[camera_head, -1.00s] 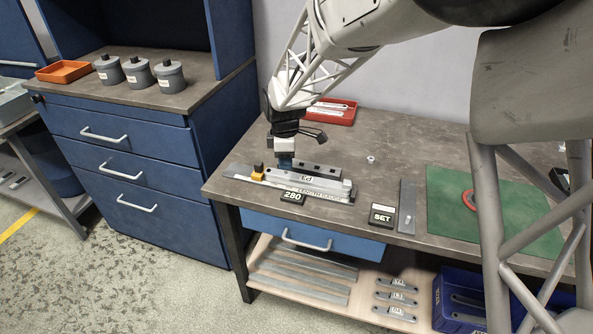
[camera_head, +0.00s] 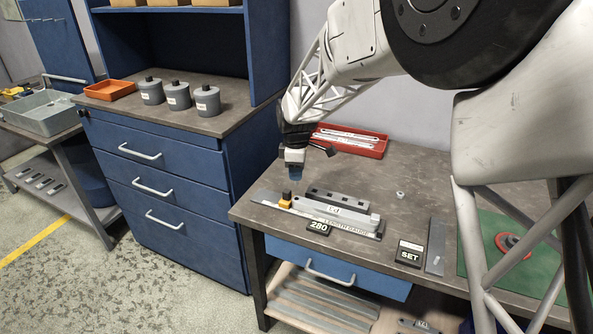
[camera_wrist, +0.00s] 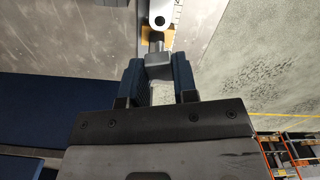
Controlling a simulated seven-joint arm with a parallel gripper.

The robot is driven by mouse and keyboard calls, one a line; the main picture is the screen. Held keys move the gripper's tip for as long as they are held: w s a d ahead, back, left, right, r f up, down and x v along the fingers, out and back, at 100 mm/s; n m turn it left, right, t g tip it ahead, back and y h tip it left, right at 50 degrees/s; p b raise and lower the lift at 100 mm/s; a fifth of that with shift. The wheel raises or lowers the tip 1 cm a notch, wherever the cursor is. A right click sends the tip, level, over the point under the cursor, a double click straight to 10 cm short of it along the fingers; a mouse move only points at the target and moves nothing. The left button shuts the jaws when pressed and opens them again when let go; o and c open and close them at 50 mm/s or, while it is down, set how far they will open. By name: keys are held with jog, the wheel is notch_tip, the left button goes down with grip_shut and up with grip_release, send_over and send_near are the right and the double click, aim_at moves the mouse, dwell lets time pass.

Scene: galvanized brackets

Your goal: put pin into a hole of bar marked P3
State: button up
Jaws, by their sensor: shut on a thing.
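My gripper (camera_head: 296,176) is over the left end of the bar marked P3 (camera_head: 358,217). Its blue fingers, also in the wrist view (camera_wrist: 158,82), are shut on the grey pin (camera_wrist: 158,62). The pin's narrower end points toward the bar's rounded end (camera_wrist: 160,8), which shows a dark hole. The pin appears beside that hole, not in it; the height gap cannot be judged. The bar lies along a length gauge (camera_head: 270,197) with a yellow block (camera_head: 285,202) at its left end. The bar's label reads upside down in the head view.
A dark bar with holes (camera_head: 325,193) lies just behind. The 280 sign (camera_head: 318,228), SET sign (camera_head: 409,254) and a flat grey strip (camera_head: 436,246) are near the front edge. A red tray (camera_head: 365,143) stands behind; a small nut-like part (camera_head: 400,195) lies right.

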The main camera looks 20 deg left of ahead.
aim_at(296, 184)
jog(key=shift+f, duration=2.4)
jog(key=shift+f, duration=1.05)
dwell(1.0)
jog(key=o, duration=1.1)
jog(key=shift+c, duration=0.2)
jog(key=shift+r, duration=3)
jog(key=shift+d, duration=0.1)
